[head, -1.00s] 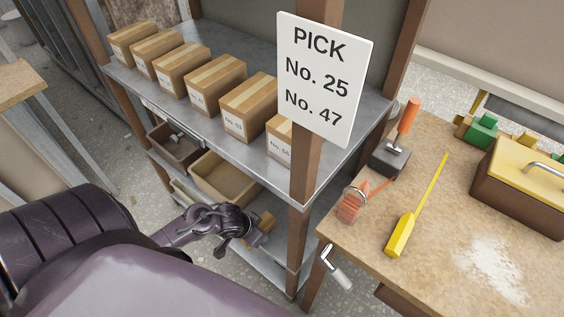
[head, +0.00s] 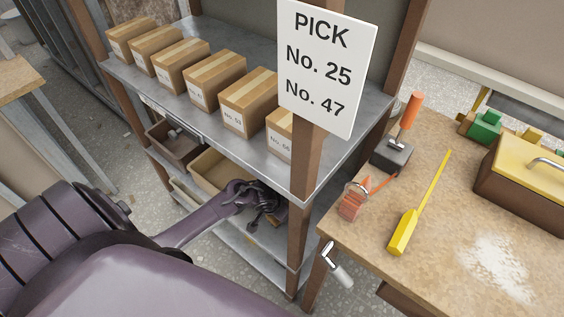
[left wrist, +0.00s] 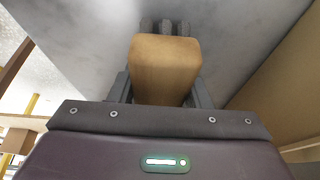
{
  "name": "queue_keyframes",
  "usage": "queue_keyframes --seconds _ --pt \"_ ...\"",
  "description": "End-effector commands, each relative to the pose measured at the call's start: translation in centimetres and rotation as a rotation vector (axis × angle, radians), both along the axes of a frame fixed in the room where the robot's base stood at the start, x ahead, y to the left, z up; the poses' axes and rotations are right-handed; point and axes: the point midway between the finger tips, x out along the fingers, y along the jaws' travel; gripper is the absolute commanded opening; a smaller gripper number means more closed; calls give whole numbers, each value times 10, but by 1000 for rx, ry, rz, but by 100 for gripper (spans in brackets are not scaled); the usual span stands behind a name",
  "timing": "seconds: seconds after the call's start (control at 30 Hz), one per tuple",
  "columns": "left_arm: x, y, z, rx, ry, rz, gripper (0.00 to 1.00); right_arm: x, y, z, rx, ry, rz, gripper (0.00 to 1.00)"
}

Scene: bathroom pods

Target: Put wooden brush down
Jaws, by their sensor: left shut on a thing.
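My left gripper (head: 268,218) is inside the rack's lower level, right of a tan open bin (head: 212,170). In the left wrist view it is shut on the wooden brush (left wrist: 165,68), a light brown block between the two fingers with dark grey tufts at its far end. A grey metal surface (left wrist: 75,35) lies beyond the brush. I cannot tell whether the brush touches it. In the head view the brush is mostly hidden by the gripper. My right gripper is not in view.
A wooden post (head: 303,190) with a PICK sign (head: 325,70) stands just right of the gripper. The upper shelf (head: 325,165) with several cartons is above it. A workbench (head: 450,225) with tools is at the right. A darker bin (head: 172,150) is further left.

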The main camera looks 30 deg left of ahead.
Motion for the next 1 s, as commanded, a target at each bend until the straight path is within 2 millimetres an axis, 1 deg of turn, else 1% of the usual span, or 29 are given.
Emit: queue_keyframes --seconds 0.17,0.53,0.63,0.67,0.8,0.83,1.0 --pt "0 0 0 -1 -1 1 22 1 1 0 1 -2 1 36" --pt "0 0 -12 -1 -1 1 22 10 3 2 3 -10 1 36" --pt "0 0 -12 -1 -1 1 22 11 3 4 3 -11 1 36" --pt "0 0 -12 0 1 1 45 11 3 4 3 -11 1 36" --pt "-1 -1 -13 -1 2 -1 63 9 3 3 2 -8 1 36" --pt "-1 -1 -13 -2 2 -1 65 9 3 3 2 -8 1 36" --pt "-2 -3 -14 -4 5 -4 65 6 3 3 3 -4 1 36"
